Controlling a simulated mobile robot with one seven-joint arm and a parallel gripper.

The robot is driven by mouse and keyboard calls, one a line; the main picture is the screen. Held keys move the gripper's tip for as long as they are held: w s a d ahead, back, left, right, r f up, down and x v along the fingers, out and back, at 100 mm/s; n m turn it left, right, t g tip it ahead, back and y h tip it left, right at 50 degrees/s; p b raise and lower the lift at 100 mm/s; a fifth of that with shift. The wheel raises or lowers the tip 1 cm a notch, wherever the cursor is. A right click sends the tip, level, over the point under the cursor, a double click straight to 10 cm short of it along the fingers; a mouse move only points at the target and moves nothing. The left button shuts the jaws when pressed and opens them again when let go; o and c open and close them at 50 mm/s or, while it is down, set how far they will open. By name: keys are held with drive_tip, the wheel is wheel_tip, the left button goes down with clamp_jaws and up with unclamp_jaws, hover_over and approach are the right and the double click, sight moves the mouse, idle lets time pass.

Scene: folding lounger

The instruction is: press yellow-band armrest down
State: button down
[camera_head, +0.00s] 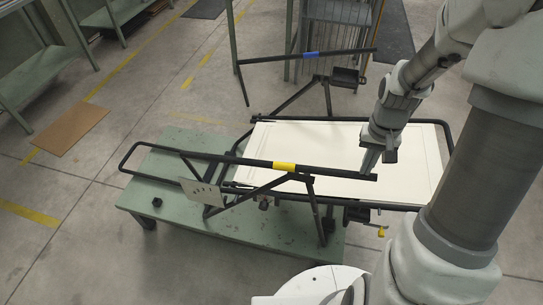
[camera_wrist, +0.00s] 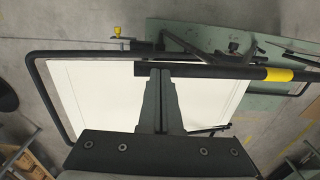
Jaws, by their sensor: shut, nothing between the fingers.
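The yellow-band armrest is a dark bar with a yellow band (camera_head: 284,166), on the near side of the folding lounger (camera_head: 400,150). It slopes slightly down to the right, with struts under it. Its yellow band (camera_wrist: 279,75) also shows at the right of the wrist view. My gripper (camera_head: 368,171) is shut and empty, pointing down at the bar's right end. In the wrist view the fingertips (camera_wrist: 160,71) overlap the bar near its free end. I cannot tell whether they touch it. The pale seat panel lies behind the bar.
A second armrest with a blue band (camera_head: 311,55) stands raised on the lounger's far side. The lounger rests on a green table (camera_head: 165,205). A small yellow-tipped knob (camera_head: 382,231) sticks out below the frame. A brown board (camera_head: 70,129) lies on the floor at left.

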drive_tip(key=shift+f+b, duration=0.9)
drive_tip(key=shift+f, duration=0.45)
wheel_tip(320, 180, up, 7)
drive_tip(key=p, duration=0.6)
drive_tip(key=shift+r, duration=0.2)
drive_tip(key=s+a+r+n+t, duration=0.1)
drive_tip(key=s+a+r+t, duration=0.1)
drive_tip(key=r, duration=0.5)
drive_tip(key=s+a+r+n+t, duration=0.1)
drive_tip(key=s+a+r, duration=0.4)
drive_tip(key=s+r, duration=0.1)
drive_tip(key=s+a+r+n+t, duration=0.1)
drive_tip(key=s+a+r+t, duration=0.1)
drive_tip(key=r, duration=0.5)
drive_tip(key=shift+s+a+r+t, duration=0.35)
drive_tip(key=shift+s+a, duration=0.45)
drive_tip(key=shift+s, duration=0.4)
